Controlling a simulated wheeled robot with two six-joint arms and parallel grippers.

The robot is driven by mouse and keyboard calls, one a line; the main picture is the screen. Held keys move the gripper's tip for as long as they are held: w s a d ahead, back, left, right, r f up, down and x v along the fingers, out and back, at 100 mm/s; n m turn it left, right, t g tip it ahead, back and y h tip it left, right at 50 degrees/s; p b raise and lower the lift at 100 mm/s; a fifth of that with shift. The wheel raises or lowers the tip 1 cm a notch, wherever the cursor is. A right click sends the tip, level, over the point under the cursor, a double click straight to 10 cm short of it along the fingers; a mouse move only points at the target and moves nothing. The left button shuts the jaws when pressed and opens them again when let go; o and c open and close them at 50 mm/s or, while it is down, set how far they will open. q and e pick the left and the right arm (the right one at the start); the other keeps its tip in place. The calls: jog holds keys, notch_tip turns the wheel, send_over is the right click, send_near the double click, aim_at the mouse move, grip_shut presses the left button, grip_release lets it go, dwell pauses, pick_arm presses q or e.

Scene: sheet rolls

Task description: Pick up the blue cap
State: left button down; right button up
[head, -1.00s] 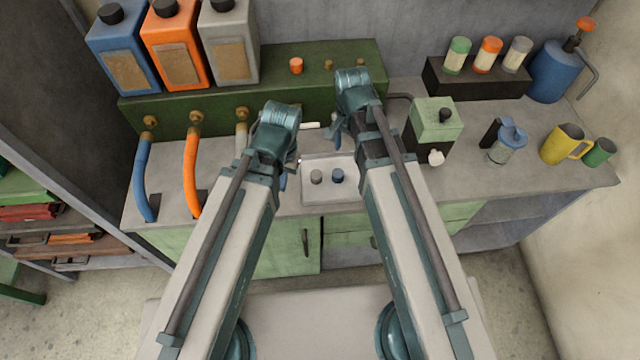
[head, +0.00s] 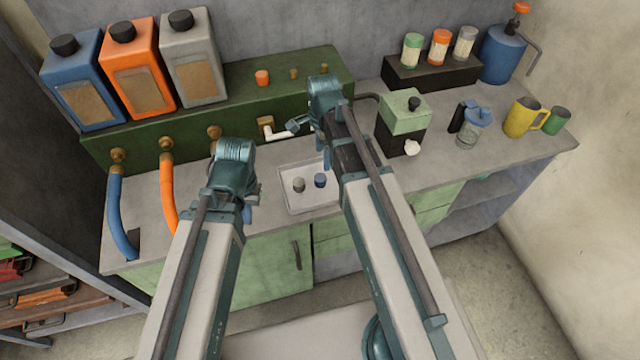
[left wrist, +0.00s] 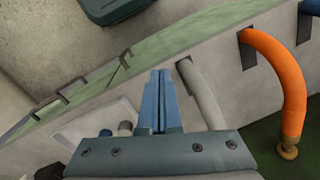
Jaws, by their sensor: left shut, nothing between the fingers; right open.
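The blue cap (head: 320,181) stands on a small white tray (head: 295,206) on the counter, beside a grey cap (head: 299,185). My right gripper (head: 314,141) is open and empty, above and behind the tray near the green box. My left gripper (head: 247,212) is shut and empty, left of the tray and apart from both caps. In the left wrist view its two blue fingers (left wrist: 157,80) are pressed together. The blue cap (left wrist: 105,133) and grey cap (left wrist: 124,128) show there, left of the fingers and partly hidden by the gripper body.
A green box (head: 330,85) with brass fittings, an orange cap (head: 262,77) and a white lever (head: 280,134) stands behind. Blue (head: 120,215) and orange (head: 168,200) hoses curve down at left. A green-topped dispenser (head: 403,125) stands right of my right arm.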

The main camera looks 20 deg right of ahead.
jog(key=b, duration=0.5)
send_over(320, 177)
jog(key=f, duration=0.5)
jog(key=shift+d+f, duration=0.35)
jog(key=shift+p, duration=0.3)
jog(key=f+b, duration=0.5)
jog(key=shift+a+f, duration=0.1)
jog(key=shift+a, duration=0.25)
grip_shut()
